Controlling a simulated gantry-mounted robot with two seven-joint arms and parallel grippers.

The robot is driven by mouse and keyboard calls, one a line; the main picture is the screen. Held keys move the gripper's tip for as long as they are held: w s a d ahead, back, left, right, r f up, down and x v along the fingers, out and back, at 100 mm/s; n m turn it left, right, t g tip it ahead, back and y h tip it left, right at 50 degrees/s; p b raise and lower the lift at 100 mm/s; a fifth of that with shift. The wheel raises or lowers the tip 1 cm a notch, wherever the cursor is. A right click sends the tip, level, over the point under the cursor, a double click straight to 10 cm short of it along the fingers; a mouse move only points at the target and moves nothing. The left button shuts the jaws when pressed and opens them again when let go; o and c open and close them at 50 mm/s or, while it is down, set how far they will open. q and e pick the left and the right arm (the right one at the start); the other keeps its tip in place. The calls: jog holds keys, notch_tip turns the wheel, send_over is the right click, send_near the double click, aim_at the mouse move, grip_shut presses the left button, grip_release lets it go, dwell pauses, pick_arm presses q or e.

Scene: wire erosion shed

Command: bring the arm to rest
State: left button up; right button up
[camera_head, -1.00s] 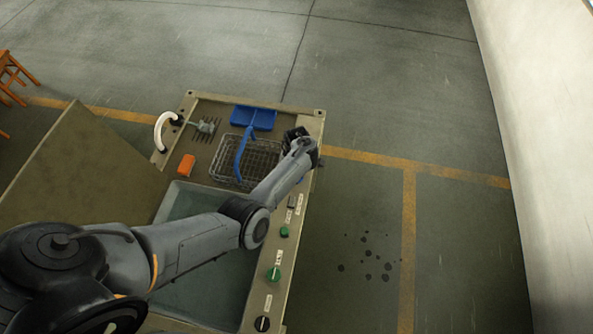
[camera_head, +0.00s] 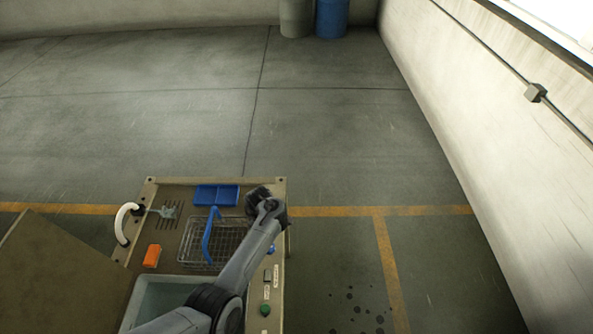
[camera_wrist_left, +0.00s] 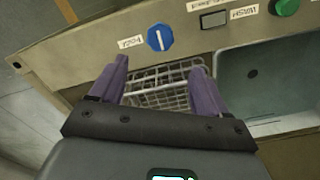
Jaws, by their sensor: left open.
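My left arm comes in from the bottom of the head view and reaches over the right side of the bench (camera_head: 281,300). My left gripper (camera_head: 262,196) is dark and small there, near the far right corner of the bench. In the left wrist view its two purple fingers (camera_wrist_left: 162,84) are spread apart with nothing held between them. The wire basket (camera_head: 196,246) with a blue handle (camera_head: 208,238) stands left of my forearm. The basket also shows beyond and between the fingers in the wrist view (camera_wrist_left: 160,86). My right gripper is in neither view.
A blue tray (camera_head: 216,195), an orange block (camera_head: 152,256) and a white curved handle (camera_head: 122,222) are on the bench. A blue knob (camera_wrist_left: 160,38) and green button (camera_wrist_left: 286,7) sit on its panel. A pale wall (camera_head: 480,150) stands right; the floor between is clear.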

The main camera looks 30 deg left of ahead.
pick_arm(q)
jog(key=s+d+r+m+t, duration=0.1)
jog(key=s+d+r+m, duration=0.3)
jog(key=s+m, duration=0.3)
jog(key=s+d+r+m+t+p, duration=0.1)
jog(key=s+d+r+m, duration=0.4)
jog(key=s, duration=0.5)
jog(key=s+d+r+m+t+p, duration=0.1)
jog(key=s+d+r+m, duration=0.3)
jog(key=s+r+m, duration=0.3)
jog(key=shift+s+d+m+t, duration=0.15)
jog(key=shift+s+m+t, duration=0.15)
jog(key=shift+s+m, duration=0.7)
jog(key=shift+s, duration=0.1)
